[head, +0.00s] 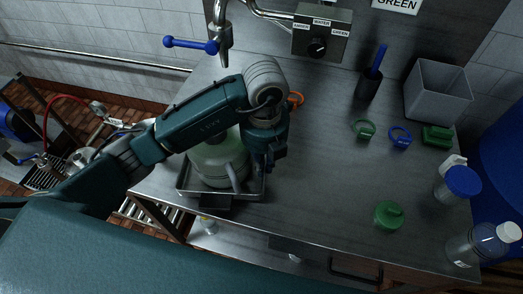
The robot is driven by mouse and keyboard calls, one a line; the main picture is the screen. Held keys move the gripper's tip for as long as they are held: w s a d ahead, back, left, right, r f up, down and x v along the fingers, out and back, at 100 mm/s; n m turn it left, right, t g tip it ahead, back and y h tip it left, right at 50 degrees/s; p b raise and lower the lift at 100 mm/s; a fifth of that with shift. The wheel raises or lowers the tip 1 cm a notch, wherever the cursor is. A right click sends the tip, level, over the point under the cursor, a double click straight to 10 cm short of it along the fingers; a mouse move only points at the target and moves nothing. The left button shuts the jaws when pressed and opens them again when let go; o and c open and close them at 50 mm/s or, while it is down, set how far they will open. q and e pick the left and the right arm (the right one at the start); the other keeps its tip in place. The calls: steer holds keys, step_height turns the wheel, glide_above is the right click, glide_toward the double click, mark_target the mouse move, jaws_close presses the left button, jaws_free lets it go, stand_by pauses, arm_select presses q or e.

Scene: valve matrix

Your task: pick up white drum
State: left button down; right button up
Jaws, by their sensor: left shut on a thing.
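The white drum (212,161), pale and slightly greenish with a grey handle at its right side, stands in a shallow metal tray (256,190) at the left end of the steel counter. My left arm crosses over it and hides its top and back. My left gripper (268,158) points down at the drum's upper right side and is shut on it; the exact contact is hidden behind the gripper. I cannot tell whether the drum is lifted off the tray. My right gripper is not in view.
A tap with a blue lever (190,44) and a selector box (321,34) are at the back. Green and blue rings, a green lid (388,215), a grey bin (437,92) and bottles (457,185) stand at the right. The counter's middle is clear.

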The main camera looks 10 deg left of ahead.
arm_select(q)
steer(key=s+d, duration=0.1)
steer(key=s, duration=0.2)
steer(key=s+d+b, duration=0.1)
steer(key=s, duration=0.2)
steer(key=s+d, duration=0.1)
steer(key=s, duration=0.2)
steer(key=shift+d+r, duration=0.1)
steer(key=shift+r, duration=0.05)
